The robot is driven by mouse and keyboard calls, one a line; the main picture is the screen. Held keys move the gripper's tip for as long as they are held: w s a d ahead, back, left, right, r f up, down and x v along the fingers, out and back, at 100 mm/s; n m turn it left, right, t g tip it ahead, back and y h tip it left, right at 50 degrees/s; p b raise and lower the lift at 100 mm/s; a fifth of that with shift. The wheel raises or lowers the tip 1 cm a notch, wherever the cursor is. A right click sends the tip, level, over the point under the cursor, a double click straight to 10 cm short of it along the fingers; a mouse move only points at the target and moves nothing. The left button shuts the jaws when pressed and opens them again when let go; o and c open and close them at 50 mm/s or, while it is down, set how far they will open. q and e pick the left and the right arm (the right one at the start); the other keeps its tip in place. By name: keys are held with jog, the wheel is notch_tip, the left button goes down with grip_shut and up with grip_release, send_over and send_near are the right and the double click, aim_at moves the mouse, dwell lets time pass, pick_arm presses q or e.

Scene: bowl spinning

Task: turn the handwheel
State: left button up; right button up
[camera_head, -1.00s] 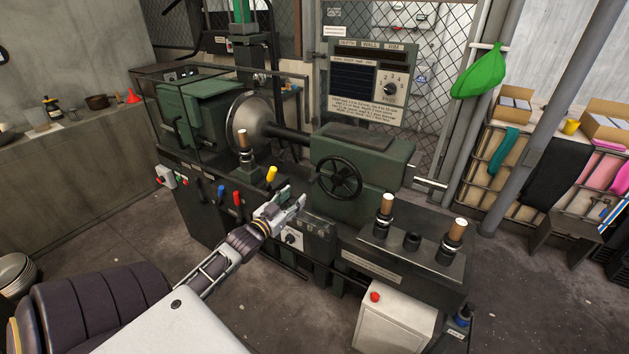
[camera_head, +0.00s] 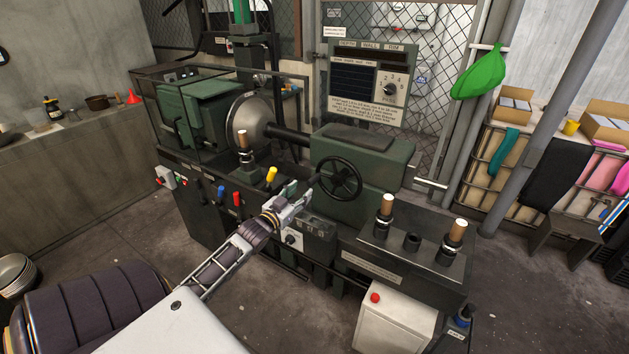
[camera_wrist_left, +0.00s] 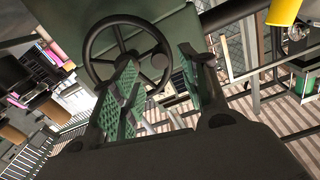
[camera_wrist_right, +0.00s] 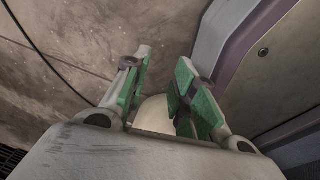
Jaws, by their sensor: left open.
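The handwheel (camera_head: 340,180) is a black spoked wheel on the front of the green machine housing, right of centre in the head view. My left gripper (camera_head: 298,192) is open just left of the wheel, with its fingers pointing up toward it. In the left wrist view the handwheel (camera_wrist_left: 131,57) stands beyond the left gripper (camera_wrist_left: 158,70), mostly behind the left finger, whose pad covers part of the rim. I cannot tell whether the fingers touch it. My right gripper (camera_wrist_right: 163,62) is open over the floor and outside the head view.
A yellow-topped lever (camera_head: 271,175) and a red lever (camera_head: 237,199) stand left of my left gripper. A dial box (camera_head: 293,238) is just below it. Wooden-topped posts (camera_head: 386,206) stand right of the wheel. A white box with a red button (camera_head: 395,318) is at the lower right.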

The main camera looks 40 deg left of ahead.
aim_at(309, 184)
pick_arm(q)
jog(key=shift+w, duration=0.7)
jog(key=shift+w+a, duration=0.1)
jog(key=shift+w, duration=1.1)
jog(key=shift+w+a, duration=0.15)
jog(key=shift+w, duration=0.75)
jog(key=shift+w+a, duration=0.1)
jog(key=shift+w, duration=0.45)
jog(key=shift+w+a, duration=0.1)
jog(key=shift+w, duration=1.45)
pick_arm(e)
jog(key=shift+w+d, duration=0.35)
